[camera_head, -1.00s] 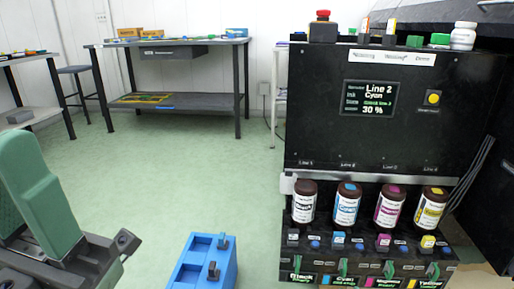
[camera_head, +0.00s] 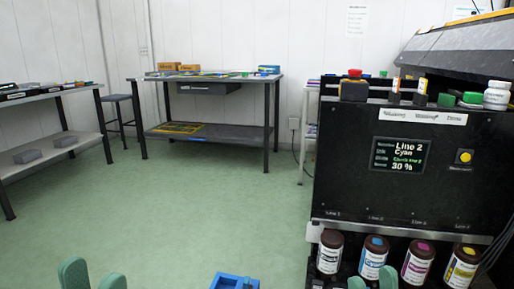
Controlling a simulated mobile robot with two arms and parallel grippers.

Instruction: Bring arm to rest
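My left gripper (camera_head: 93,276) shows at the bottom left edge as two green fingertips standing apart, with nothing visible between them. My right gripper (camera_head: 372,281) shows at the bottom edge as two green fingertips with a gap between them, in front of the lower part of the cyan-labelled bottle (camera_head: 374,257). I see no bottle held. The rest of both grippers and my arms is below the picture.
The black ink machine (camera_head: 350,195) stands at right, its screen reading Line 2 Cyan, 30 %. Below are black (camera_head: 330,252), magenta (camera_head: 418,262) and yellow (camera_head: 462,268) bottles. A blue holder (camera_head: 228,282) is at bottom centre. Open green floor (camera_head: 190,215) lies left; tables stand behind.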

